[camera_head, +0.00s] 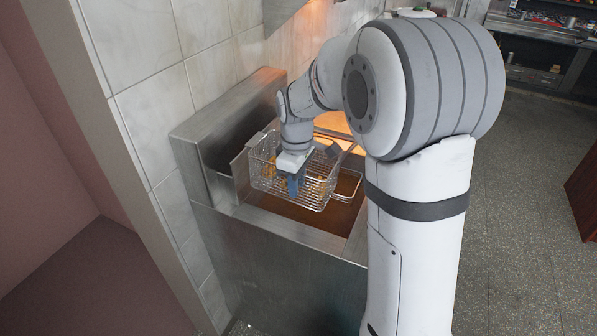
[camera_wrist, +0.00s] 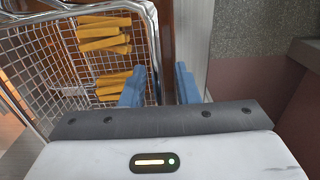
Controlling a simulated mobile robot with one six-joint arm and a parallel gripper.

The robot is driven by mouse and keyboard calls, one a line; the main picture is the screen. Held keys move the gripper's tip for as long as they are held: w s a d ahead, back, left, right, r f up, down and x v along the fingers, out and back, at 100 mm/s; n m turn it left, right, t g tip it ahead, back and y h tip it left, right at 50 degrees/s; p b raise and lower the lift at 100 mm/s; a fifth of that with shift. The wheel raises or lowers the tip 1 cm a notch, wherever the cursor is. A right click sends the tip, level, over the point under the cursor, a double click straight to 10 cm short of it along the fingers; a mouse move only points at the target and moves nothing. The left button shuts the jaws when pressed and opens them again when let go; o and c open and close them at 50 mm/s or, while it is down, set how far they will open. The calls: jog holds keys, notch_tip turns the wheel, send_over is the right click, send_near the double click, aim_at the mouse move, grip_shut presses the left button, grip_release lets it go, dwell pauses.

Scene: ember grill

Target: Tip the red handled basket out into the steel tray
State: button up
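A wire basket (camera_head: 262,172) holding yellow fries (camera_wrist: 108,82) is at the fryer, over the brown oil; I cannot tell if it rests on anything. No red handle can be made out in either view. My gripper (camera_head: 293,185) points down at the basket's near side. In the wrist view its blue fingers (camera_wrist: 160,87) stand apart, one at the inner side of the basket rim (camera_wrist: 154,30) and one outside it. They do not visibly pinch anything. A warmly lit metal surface (camera_head: 333,122) beyond the fryer may be the steel tray; my arm hides much of it.
The steel fryer (camera_head: 285,228) has a raised back wall (camera_head: 208,118) against white tiles. A wire loop (camera_head: 347,186) shows right of the basket. My arm covers the right side of the fryer. Speckled floor (camera_head: 525,200) is open to the right.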

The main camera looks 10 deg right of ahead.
jog(key=shift+f, duration=0.1)
jog(key=shift+c, duration=0.3)
grip_shut()
jog(key=c, duration=0.5)
grip_release()
jog(key=o, duration=0.6)
jog(key=shift+c, duration=0.2)
